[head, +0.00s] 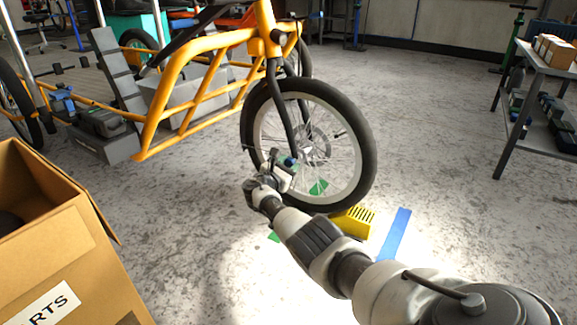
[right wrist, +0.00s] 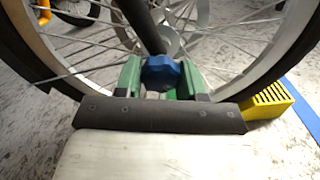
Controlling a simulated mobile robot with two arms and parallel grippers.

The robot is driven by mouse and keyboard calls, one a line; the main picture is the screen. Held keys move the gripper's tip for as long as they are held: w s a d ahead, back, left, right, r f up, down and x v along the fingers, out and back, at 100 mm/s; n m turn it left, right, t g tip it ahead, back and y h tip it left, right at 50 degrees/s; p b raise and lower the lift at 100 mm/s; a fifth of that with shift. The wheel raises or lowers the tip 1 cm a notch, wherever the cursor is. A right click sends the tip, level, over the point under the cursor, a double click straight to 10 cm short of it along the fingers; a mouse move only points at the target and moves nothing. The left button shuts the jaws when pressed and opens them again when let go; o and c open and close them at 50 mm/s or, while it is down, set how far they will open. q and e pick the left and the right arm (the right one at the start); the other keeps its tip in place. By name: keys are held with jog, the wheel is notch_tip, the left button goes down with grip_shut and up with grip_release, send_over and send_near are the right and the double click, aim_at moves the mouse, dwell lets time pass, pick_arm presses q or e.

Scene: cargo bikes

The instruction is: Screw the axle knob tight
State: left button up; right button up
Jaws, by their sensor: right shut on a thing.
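The blue axle knob (right wrist: 161,73) sits at the lower end of the black fork, in front of the hub of the spoked front wheel (head: 255,135). In the head view the knob (head: 290,161) shows as a small blue spot at the gripper's tip. My right gripper (right wrist: 160,76) is shut on the knob, with a green finger on each side of it. In the head view my right gripper (head: 284,165) reaches the wheel from the lower right. Its hand hides part of the lower left rim and spokes. My left gripper is not in view.
The orange cargo bike frame (head: 190,50) stands behind and left of the wheel. A yellow block (head: 354,221) lies by the tyre, beside a blue floor strip (head: 395,233). A cardboard box (head: 55,240) is at the lower left. A grey shelf (head: 545,68) stands at right.

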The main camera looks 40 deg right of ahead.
jog(key=m, duration=0.4)
jog(key=shift+m, duration=0.3)
jog(key=m, duration=0.3)
jog(key=shift+m, duration=0.4)
jog(key=m, duration=0.4)
jog(key=shift+a, duration=0.1)
jog(key=shift+f+m, duration=0.1)
jog(key=shift+m, duration=1.8)
jog(key=shift+m, duration=0.3)
jog(key=o, duration=0.9)
